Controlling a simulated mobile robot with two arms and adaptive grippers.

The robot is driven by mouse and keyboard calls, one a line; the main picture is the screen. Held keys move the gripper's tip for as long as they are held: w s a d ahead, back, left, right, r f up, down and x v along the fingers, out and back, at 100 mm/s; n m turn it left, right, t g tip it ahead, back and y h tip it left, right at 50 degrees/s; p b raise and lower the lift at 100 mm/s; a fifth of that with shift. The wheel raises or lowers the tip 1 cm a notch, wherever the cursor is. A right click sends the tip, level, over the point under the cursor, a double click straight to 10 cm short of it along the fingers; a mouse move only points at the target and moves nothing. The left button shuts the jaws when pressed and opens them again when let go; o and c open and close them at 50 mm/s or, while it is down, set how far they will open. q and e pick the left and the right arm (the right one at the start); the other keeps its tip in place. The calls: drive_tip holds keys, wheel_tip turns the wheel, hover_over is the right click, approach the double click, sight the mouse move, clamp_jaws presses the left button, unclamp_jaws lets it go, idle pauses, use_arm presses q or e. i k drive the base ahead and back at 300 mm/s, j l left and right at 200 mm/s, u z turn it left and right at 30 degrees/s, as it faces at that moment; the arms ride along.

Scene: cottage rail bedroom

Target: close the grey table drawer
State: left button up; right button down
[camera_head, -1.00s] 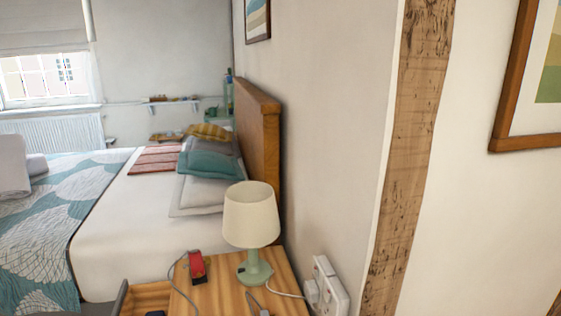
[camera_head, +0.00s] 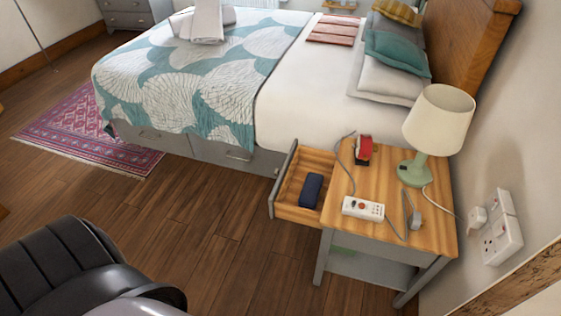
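The grey bedside table (camera_head: 434,234) with a wooden top stands against the wall at the right of the head view. Its drawer (camera_head: 294,212) is pulled out to the left, with a grey front (camera_head: 284,170) and a wooden inside. A dark blue case (camera_head: 311,190) lies in the drawer. Neither of my grippers shows in the view.
On the tabletop are a lamp (camera_head: 436,125), a red device (camera_head: 363,150), and a white power strip (camera_head: 363,208) with cables. The bed (camera_head: 283,85) stands just behind the table and drawer. Wooden floor (camera_head: 200,215) is free left of the drawer. A wall socket (camera_head: 500,228) is at the right.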

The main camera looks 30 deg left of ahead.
sight(300, 160)
drive_tip(key=j, duration=0.8)
drive_tip(key=k+j, duration=0.1)
drive_tip(key=j, duration=0.75)
drive_tip(key=j+z, duration=0.1)
drive_tip(key=j, duration=0.7)
